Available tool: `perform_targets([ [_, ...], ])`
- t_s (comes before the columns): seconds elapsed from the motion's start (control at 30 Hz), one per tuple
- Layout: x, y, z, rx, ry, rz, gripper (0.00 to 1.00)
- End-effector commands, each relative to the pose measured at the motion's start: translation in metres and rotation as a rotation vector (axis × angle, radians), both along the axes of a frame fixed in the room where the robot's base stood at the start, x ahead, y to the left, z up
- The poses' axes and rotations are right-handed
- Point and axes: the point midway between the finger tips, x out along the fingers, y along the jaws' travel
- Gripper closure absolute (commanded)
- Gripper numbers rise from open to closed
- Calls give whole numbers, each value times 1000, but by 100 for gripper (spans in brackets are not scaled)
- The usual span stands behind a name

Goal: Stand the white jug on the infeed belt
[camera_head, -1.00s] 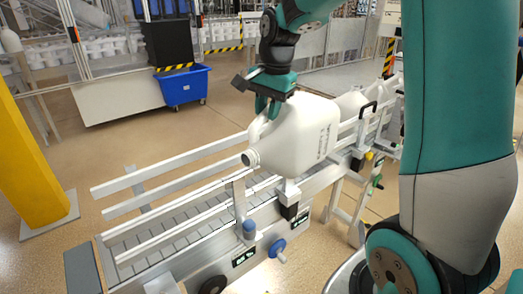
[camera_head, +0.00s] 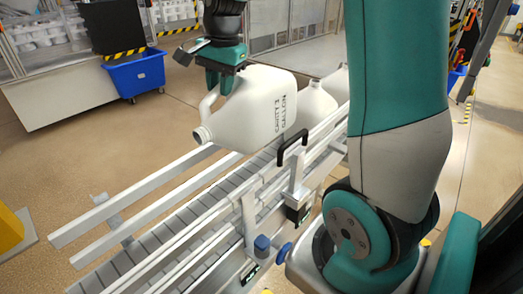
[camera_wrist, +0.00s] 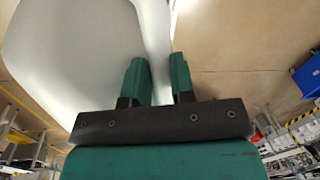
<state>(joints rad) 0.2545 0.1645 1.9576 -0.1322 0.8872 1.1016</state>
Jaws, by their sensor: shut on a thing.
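The white jug (camera_head: 255,108) lies tilted on its side in the air above the belt, its open mouth toward the lower left and printed text on its side. My gripper (camera_head: 222,88) is shut on the jug's handle; in the wrist view the two green fingers (camera_wrist: 159,82) close around the handle, and the jug's pale body (camera_wrist: 75,55) fills the upper left. The infeed belt (camera_head: 190,215) runs below with metal guide rails along both sides. Whether the jug touches a rail is hard to tell.
More white jugs (camera_head: 316,103) stand farther along the belt behind the held one. The near stretch of belt is bare. A blue bin (camera_head: 137,75) stands on the floor behind.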

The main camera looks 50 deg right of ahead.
Motion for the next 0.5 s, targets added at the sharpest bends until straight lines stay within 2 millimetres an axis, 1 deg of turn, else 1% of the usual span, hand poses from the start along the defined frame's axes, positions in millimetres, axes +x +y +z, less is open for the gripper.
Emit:
perform_targets([
  [0.37,-1,-5,-2,0,0,-7,100],
  [0.43,-1,-5,-5,0,1,-7,100],
  [0.5,-2,-4,-14,2,4,-7,100],
])
